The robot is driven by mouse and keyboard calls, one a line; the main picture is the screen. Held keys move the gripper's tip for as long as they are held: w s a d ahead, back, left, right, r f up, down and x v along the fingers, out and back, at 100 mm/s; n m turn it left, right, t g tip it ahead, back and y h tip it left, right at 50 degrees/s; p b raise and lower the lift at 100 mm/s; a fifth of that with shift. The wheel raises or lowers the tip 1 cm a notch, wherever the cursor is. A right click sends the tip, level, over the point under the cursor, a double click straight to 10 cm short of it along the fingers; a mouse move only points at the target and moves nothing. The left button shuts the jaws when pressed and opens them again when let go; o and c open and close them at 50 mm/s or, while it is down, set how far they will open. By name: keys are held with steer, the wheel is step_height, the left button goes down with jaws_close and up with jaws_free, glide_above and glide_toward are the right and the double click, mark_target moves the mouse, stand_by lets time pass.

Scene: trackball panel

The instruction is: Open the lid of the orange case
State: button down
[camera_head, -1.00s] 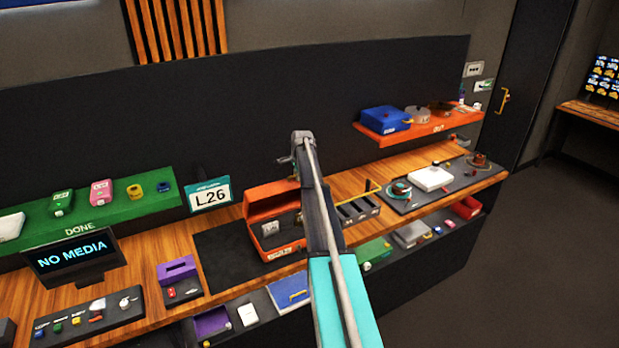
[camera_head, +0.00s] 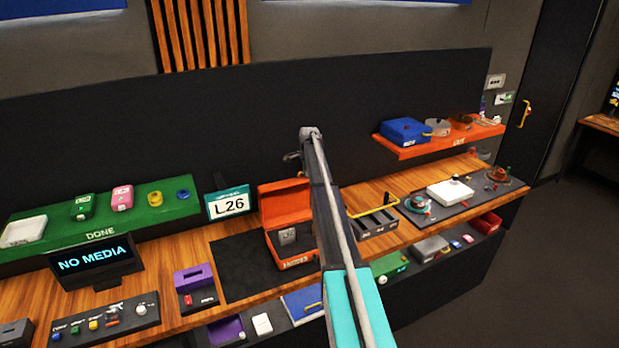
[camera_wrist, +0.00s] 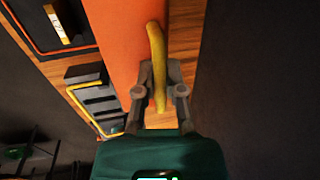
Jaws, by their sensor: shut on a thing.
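The orange case (camera_head: 293,262) stands on the wooden counter beside a black mat, with a lettered front. Its lid (camera_head: 284,203) is raised at the back, inner side showing, and the dark interior holds a grey item with a pale label (camera_head: 288,237). In the wrist view the lid (camera_wrist: 120,40) is an orange panel, with part of the dark, orange-rimmed case at upper left. My gripper (camera_wrist: 159,82) is shut on a yellow handle (camera_wrist: 155,40) at the lid's edge. In the head view my arm hides the case's right side and most of the gripper.
A dark slotted holder with a yellow bar (camera_head: 376,222) stands close right of the case. A purple box (camera_head: 194,278) and an L26 sign (camera_head: 229,203) are to the left. A green shelf (camera_head: 100,215) and an orange shelf (camera_head: 440,140) carry several items. The black mat (camera_head: 235,262) is clear.

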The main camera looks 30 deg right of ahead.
steer(key=shift+w+a+f, duration=0.2)
steer(key=shift+w+f, duration=0.05)
steer(key=shift+w, duration=0.6)
steer(key=shift+a, duration=0.15)
steer(key=c, duration=0.7)
jaws_free()
steer(key=shift+w+f, duration=0.1)
steer(key=shift+w, duration=0.05)
